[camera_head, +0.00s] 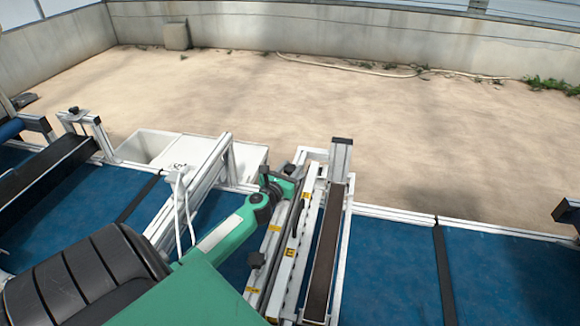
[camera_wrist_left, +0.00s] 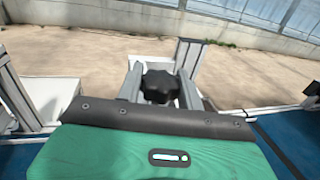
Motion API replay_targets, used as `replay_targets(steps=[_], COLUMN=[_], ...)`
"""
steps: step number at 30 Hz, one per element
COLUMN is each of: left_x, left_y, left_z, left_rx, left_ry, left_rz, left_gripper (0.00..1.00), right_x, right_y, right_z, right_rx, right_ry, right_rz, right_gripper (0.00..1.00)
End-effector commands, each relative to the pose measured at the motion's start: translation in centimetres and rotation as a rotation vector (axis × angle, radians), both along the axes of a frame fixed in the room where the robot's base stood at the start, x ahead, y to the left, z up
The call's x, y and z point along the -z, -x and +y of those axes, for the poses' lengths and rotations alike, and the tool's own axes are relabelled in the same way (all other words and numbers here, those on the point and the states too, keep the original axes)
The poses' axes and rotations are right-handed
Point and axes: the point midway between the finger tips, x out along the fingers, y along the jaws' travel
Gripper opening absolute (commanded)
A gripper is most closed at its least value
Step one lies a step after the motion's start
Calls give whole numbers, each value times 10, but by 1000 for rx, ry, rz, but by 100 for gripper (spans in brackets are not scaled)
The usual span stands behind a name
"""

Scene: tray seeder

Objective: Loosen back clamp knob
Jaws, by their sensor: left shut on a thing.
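The back clamp knob (camera_wrist_left: 160,86) is a black lobed knob, seen between the two grey fingers of my left gripper (camera_wrist_left: 161,88) in the left wrist view. The fingers are shut on it from both sides. In the head view my left gripper (camera_head: 277,184) reaches the far end of the seeder's silver rail (camera_head: 284,245), and the knob is largely hidden there. My right gripper is in neither view.
An upright metal post (camera_head: 341,158) stands just right of the gripper. A slanted aluminium frame (camera_head: 190,190) stands to its left, beside a white bin (camera_head: 150,143). Blue belt (camera_head: 490,275) lies to the right. Sandy floor (camera_head: 330,90) beyond is open.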

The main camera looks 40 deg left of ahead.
Motion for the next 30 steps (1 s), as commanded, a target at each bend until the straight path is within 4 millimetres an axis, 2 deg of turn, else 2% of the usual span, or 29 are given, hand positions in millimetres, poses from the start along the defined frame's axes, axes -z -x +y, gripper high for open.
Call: replay_targets(steps=[10,27,28,30], left_x=[-2,-2,-2,-2], left_y=[-1,-1,-1,-1], left_z=[0,0,0,0], left_rx=[-146,-173,-173,-172], left_ry=[0,-3,-3,-2], left_rz=[-3,-2,-2,-1], left_gripper=[14,14,43,57], right_x=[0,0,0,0], right_y=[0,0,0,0], right_z=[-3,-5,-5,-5], right_rx=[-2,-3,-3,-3], right_ry=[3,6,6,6], right_rz=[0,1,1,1], right_gripper=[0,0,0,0])
